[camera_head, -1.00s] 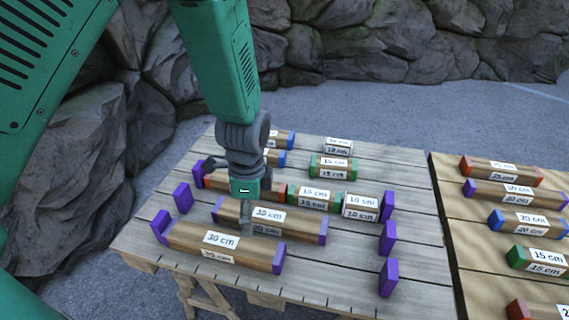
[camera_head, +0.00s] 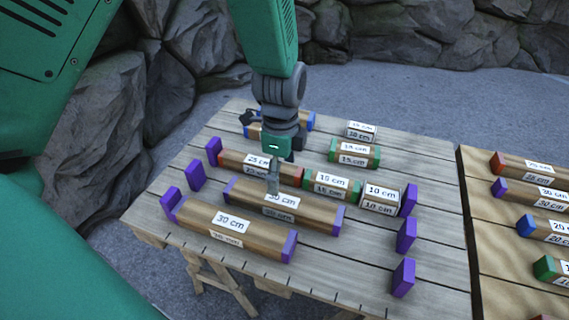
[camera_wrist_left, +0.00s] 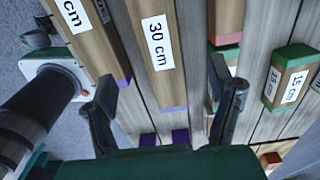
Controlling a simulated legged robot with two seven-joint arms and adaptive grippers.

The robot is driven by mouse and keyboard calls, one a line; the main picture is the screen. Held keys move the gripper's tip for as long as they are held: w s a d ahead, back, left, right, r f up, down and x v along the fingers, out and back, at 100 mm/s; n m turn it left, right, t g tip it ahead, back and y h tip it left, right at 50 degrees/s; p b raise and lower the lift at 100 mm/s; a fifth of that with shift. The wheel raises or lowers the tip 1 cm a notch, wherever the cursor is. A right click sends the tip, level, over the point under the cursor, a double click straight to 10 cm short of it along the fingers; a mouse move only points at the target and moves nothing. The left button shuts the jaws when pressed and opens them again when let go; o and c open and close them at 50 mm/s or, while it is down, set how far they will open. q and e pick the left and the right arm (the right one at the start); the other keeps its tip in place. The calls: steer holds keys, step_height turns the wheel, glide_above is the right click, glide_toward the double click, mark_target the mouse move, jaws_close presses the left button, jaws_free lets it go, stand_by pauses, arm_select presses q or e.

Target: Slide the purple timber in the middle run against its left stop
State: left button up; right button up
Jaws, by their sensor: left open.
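The purple timber in the middle run (camera_head: 258,197) is a brown block with purple ends and 30 cm labels. It lies on the wooden table with a gap to its purple left stop (camera_head: 195,175) and a wider gap to its right stop (camera_head: 405,235). My left gripper (camera_head: 273,188) points down over the timber's middle, in front of part of its label. In the left wrist view, the timber (camera_wrist_left: 151,12) shows between the open, spread fingers (camera_wrist_left: 168,92), which hold nothing. The right gripper is not in view.
The front 30 cm timber (camera_head: 205,222) lies against its left stop (camera_head: 171,203). Behind the middle run lies a row of red-ended, green-ended (camera_head: 331,191) and 10 cm blocks. A second table (camera_head: 480,245) with more timbers stands at right.

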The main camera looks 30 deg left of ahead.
mark_target(284, 199)
arm_select(q)
steer(key=f+b, duration=0.1)
steer(key=f, duration=0.2)
steer(key=f+b, duration=0.1)
steer(key=f, duration=0.2)
steer(key=f+b, duration=0.1)
steer(key=f, duration=0.3)
steer(key=shift+d, duration=0.25)
steer(key=shift+a+f, duration=0.15)
steer(key=shift+f, duration=0.2)
steer(key=shift+a, duration=0.1)
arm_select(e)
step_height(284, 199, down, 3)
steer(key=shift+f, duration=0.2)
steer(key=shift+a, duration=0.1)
